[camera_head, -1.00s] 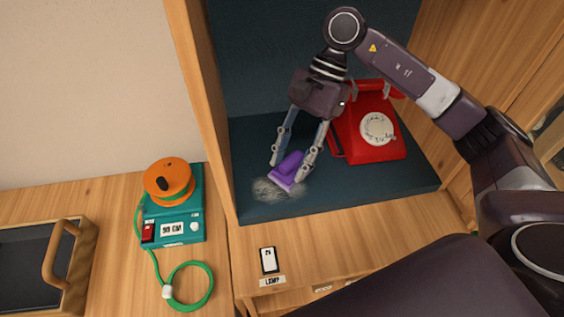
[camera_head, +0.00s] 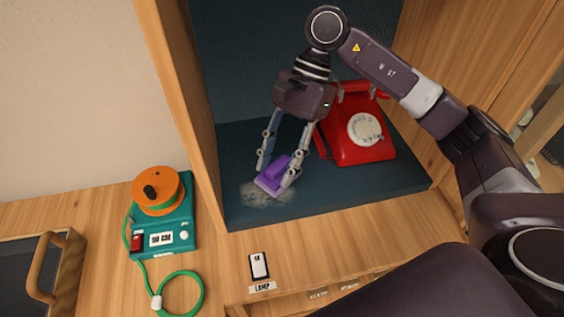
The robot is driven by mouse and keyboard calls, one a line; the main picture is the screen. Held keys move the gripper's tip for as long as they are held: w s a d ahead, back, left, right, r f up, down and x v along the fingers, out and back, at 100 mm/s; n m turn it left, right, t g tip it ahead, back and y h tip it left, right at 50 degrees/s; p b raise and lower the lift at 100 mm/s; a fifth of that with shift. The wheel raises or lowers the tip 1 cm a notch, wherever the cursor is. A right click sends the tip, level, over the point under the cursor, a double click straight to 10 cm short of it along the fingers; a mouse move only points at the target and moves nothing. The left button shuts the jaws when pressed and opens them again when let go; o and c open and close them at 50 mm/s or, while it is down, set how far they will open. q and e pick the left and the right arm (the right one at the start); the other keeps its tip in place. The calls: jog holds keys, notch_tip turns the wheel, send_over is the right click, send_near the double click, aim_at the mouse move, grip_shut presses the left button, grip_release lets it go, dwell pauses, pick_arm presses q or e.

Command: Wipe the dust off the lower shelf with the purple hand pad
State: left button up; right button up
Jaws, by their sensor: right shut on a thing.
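The purple hand pad (camera_head: 275,177) is in my right gripper (camera_head: 277,172), which is shut on it. The pad is low over the dark lower shelf (camera_head: 330,200), seemingly on its surface. A grey patch of dust (camera_head: 262,196) lies on the shelf at the front left, at and just in front of the pad's lower edge. Part of the patch may be hidden under the pad. My left gripper is not in view.
A red dial phone (camera_head: 358,132) stands on the shelf right of the gripper, close to it. The wooden side panel (camera_head: 180,90) bounds the shelf on the left. A teal device with an orange reel (camera_head: 157,190), a lamp switch (camera_head: 259,266) and a wooden-handled tray (camera_head: 68,280) are outside.

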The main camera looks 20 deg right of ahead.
jog(key=shift+w+a+r, duration=0.1)
jog(key=shift+w+a, duration=0.15)
jog(key=shift+a, duration=0.6)
jog(key=shift+w+a, duration=0.2)
jog(key=shift+a, duration=0.65)
jog(key=shift+w+a+r+b, duration=0.1)
jog(key=shift+w+a+b, duration=0.15)
jog(key=shift+a, duration=0.75)
jog(key=shift+w+a+r+b, duration=0.1)
jog(key=shift+a+b, duration=0.15)
jog(key=shift+a, duration=0.75)
jog(key=shift+d, duration=0.1)
